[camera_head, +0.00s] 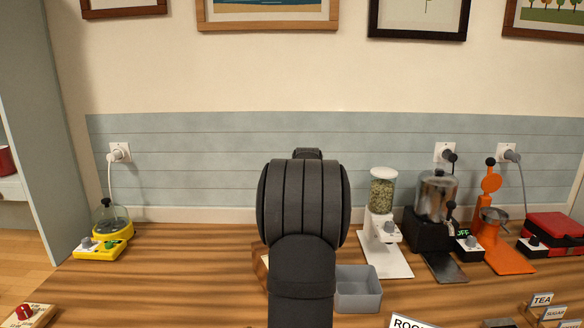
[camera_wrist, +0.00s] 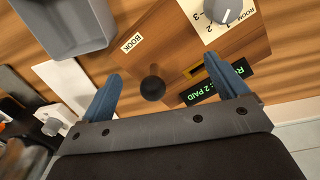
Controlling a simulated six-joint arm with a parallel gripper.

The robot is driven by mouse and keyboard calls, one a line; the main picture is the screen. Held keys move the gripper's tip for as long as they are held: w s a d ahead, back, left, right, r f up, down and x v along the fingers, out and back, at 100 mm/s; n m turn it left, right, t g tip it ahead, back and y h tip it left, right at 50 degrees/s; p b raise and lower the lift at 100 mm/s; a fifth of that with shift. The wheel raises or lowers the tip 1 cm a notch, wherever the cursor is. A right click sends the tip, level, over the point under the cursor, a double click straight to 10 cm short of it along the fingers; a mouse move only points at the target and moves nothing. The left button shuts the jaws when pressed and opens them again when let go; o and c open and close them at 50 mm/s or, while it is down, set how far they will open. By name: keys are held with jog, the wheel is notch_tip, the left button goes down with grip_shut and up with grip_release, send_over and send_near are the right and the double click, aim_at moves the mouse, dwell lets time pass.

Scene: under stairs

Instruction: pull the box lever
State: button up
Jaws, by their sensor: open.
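In the wrist view, a wooden box (camera_wrist: 168,50) lies below my gripper. Its lever ends in a round black knob (camera_wrist: 153,88). The box carries a white dial panel with a grey knob (camera_wrist: 228,10) marked with numbers, a BOOK label (camera_wrist: 131,43) and a green-lit display (camera_wrist: 217,85) reading "2 PAID". My gripper (camera_wrist: 162,68) is open, with a blue finger on each side of the black knob in the picture. I cannot tell how far the fingers are above it. In the head view my arm hides the gripper and nearly all of the box.
A grey bin (camera_head: 358,305) stands right of my arm. Beyond it are a white dispenser (camera_head: 383,232), a dark metal urn (camera_head: 437,205), an orange press (camera_head: 500,250) and a red-lidded box (camera_head: 555,226). A yellow device (camera_head: 103,235) stands at left. The counter between it and my arm is clear.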

notch_tip(320, 180, up, 8)
jog(key=shift+f, duration=0.15)
dwell(0.3)
notch_tip(320, 180, down, 8)
jog(key=shift+r, duration=0.1)
jog(key=shift+s+d, duration=0.15)
jog(key=shift+s+d+f, duration=0.15)
jog(key=shift+s+f, duration=0.05)
jog(key=shift+s, duration=0.35)
jog(key=shift+w, duration=0.1)
